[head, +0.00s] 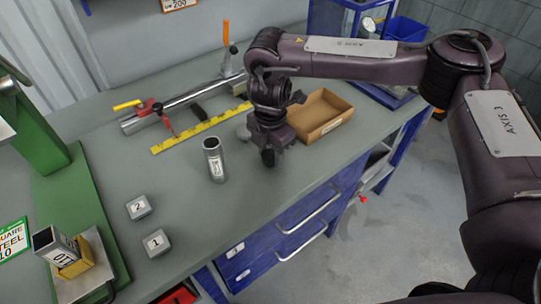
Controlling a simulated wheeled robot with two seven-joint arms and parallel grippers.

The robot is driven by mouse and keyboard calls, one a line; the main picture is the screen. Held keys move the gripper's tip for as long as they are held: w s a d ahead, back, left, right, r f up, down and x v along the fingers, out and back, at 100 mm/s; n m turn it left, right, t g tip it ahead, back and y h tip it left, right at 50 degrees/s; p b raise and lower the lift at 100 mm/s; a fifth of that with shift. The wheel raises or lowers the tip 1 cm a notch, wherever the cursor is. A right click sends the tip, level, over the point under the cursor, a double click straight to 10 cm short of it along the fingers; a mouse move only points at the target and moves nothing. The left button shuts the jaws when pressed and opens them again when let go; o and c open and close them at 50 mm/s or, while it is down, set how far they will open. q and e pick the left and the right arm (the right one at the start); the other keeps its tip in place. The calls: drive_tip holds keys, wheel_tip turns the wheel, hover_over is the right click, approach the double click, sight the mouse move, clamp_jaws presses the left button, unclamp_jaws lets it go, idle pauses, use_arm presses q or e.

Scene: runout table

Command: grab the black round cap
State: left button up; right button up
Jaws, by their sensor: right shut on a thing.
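My right gripper (271,158) is low over the grey bench top, pointing down, to the right of an upright metal tube (214,160). It is shut on a small dark thing, taken to be the black round cap. The dark fingers hide nearly all of it, so its shape cannot be made out. I cannot tell whether it touches the bench. No other black round cap stands out on the bench. My left gripper is not in view.
An open cardboard box (320,117) stands right behind the gripper. A yellow ruler (200,130) and a long pipe (185,102) lie behind. Blocks (156,243) sit front left. Bench front is clear.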

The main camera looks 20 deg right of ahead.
sight(270, 155)
wheel_tip(270, 155, up, 19)
drive_tip(key=p, duration=0.1)
drive_tip(key=shift+f, duration=0.1)
idle(0.9)
